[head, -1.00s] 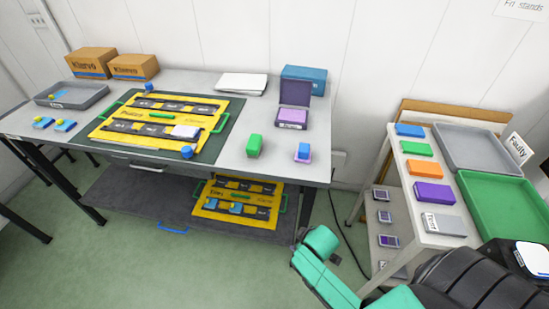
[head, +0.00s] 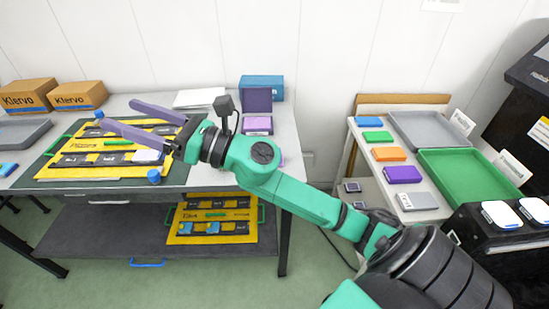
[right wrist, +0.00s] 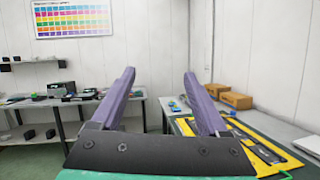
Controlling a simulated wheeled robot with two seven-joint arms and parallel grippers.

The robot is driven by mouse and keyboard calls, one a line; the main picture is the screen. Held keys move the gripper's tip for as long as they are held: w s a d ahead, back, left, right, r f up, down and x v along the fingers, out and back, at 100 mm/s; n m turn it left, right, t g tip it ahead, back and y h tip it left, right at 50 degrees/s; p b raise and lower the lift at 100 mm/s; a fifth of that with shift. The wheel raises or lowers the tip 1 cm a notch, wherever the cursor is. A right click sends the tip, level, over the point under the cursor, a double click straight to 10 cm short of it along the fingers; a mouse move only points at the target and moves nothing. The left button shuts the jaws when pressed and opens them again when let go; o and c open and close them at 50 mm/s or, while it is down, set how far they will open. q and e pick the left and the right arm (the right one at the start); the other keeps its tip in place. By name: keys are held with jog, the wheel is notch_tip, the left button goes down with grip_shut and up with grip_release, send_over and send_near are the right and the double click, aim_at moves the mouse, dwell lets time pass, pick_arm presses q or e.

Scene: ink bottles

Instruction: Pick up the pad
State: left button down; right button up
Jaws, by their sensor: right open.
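The task does not say which pad is meant, and several pad-like pieces show. An open dark purple case (head: 257,101) stands at the table's right, lid up, with a purple front. My right gripper (head: 117,113) is open and empty, its purple fingers reaching left above the board. In the right wrist view the gripper (right wrist: 158,77) points level across the room, with nothing between its fingers. My left gripper is not in view.
A side cart holds a row of blue, green, orange, purple (head: 403,174) and grey pieces, beside a grey tray (head: 400,120) and a green tray (head: 505,190). A blue box (head: 262,86) stands behind the case. My right arm covers the table's front right.

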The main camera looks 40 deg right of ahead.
notch_tip(320, 180, down, 9)
jog(key=a+n+g+h, duration=0.25)
jog(key=n+g, duration=0.65)
jog(key=n, duration=0.7)
jog(key=d+f+n+h, duration=0.4)
jog(key=d+f+h, duration=0.15)
jog(key=d, duration=0.35)
jog(key=s+d+n+g+h, duration=0.1)
jog(key=s+d+g+h, duration=0.15)
jog(key=d+h, duration=1.4)
jog(key=w+d+f+y, duration=0.1)
jog(key=d+f+y, duration=0.1)
jog(key=d+f, duration=0.1)
jog(key=w+d+f+y+p, duration=0.1)
jog(key=w+d+f+y, duration=0.1)
jog(key=f, duration=0.3)
jog(key=w+d+f+g+y+p, duration=0.1)
jog(key=d+f+y, duration=0.1)
jog(key=f, duration=0.3)
jog(key=shift+w+d+y, duration=0.25)
jog(key=shift+w+d, duration=0.1)
jog(key=shift+d, duration=0.45)
jog(key=shift+r, duration=0.1)
grip_shut()
jog(key=shift+r, duration=0.1)
